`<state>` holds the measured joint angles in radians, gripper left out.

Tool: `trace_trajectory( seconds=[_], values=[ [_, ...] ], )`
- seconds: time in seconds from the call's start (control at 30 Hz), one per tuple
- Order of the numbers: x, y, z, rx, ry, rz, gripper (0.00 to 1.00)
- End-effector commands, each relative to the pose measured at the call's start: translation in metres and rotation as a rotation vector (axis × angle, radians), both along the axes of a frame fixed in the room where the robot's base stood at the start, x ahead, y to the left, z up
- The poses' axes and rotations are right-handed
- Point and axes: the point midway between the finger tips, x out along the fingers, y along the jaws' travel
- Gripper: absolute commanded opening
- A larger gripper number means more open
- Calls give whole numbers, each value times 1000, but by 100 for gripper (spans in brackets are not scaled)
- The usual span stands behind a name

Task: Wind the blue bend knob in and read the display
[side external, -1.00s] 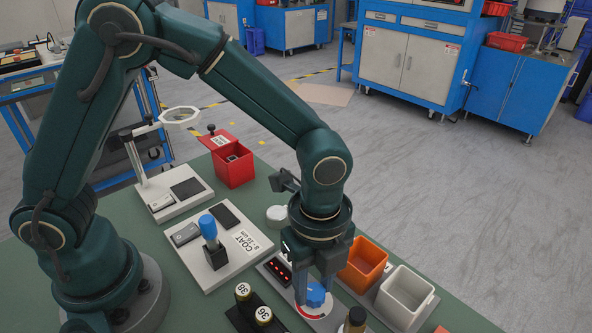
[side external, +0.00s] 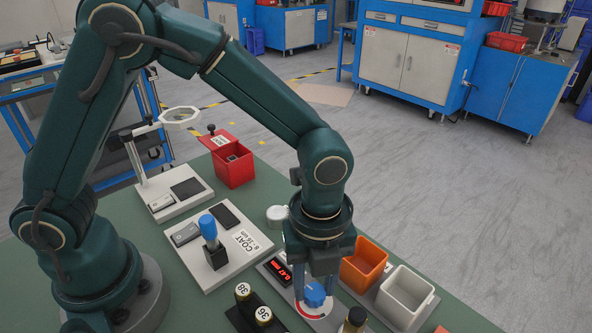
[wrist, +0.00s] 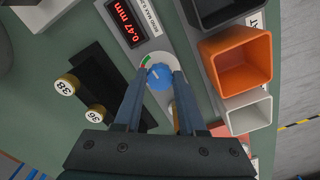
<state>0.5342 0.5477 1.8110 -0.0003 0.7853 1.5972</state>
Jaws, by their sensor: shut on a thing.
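The blue bend knob (side external: 315,295) sits on a round dial with a red and green arc, on a grey panel (wrist: 135,45). My gripper (side external: 318,290) points down over it, and its two fingers are closed on the knob's sides. In the wrist view the blue knob (wrist: 159,77) shows between the fingertips (wrist: 160,80). The display (wrist: 123,21) on the same panel reads 0.47 mm in red. Printed text beside it begins "BEND MAX 0"; the rest is hard to read.
An orange bin (side external: 363,263) and a white bin (side external: 405,299) stand right of the panel. A black rack (side external: 256,318) with brass pieces marked 38 and 36 is on the left. A coat gauge (side external: 212,248) with a blue handle and a red box (side external: 233,165) stand farther back.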

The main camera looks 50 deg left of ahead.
Motion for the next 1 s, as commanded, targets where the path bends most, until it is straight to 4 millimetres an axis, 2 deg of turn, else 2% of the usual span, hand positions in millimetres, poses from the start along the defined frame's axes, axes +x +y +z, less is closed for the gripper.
trace_trajectory(
  seconds=[0.1,0.13,0.2,0.57,0.83,1.0],
  values=[
    [0,0,1,0,0,-3,0],
    [0,0,1,0,0,-3,44],
    [0,0,0,0,0,-3,70],
    [0,0,3,-1,-1,-1,70],
    [1,-1,38,-3,-5,-1,70],
    [0,0,50,-1,-2,-2,70]
  ],
)
